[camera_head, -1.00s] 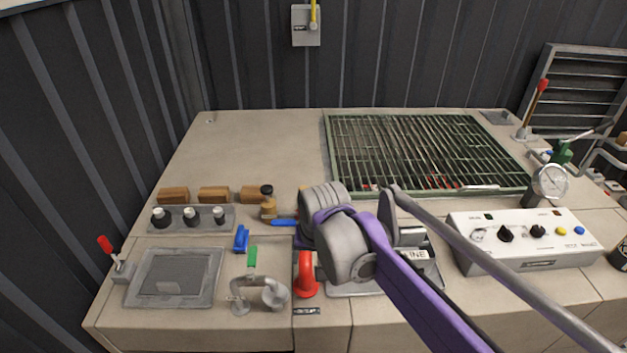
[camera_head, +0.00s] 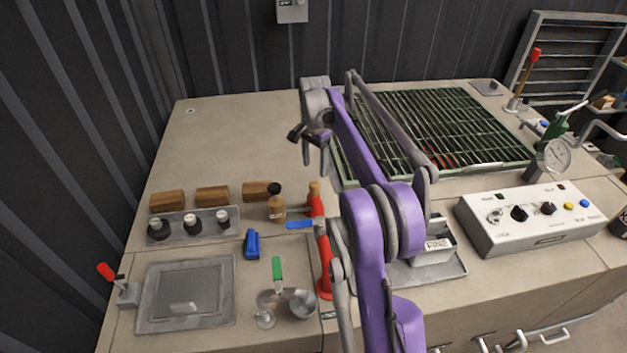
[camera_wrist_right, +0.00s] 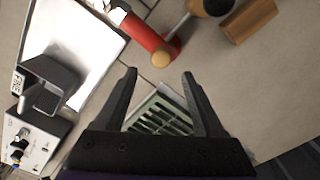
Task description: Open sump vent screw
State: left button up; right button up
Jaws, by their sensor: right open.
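My right gripper (camera_head: 314,158) is open and empty, held above the bench behind the fittings. In the wrist view its two fingers (camera_wrist_right: 160,75) are spread, with nothing between the tips. An upright red fitting with a brass-coloured top (camera_head: 314,192) stands below and in front of it; this fitting also shows just beyond the fingertips (camera_wrist_right: 154,42). A brass fitting with a black cap (camera_head: 277,204) stands to its left. I cannot tell for sure which small part is the sump vent screw. My left gripper is not in view.
A green grating (camera_head: 440,125) lies to the right of the gripper. A white control box (camera_head: 535,225) stands right. The back left is bare.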

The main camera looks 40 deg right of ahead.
aim_at(314, 183)
notch_tip(314, 183, down, 7)
jog(key=shift+w+f, duration=0.1)
dwell(0.3)
grip_shut()
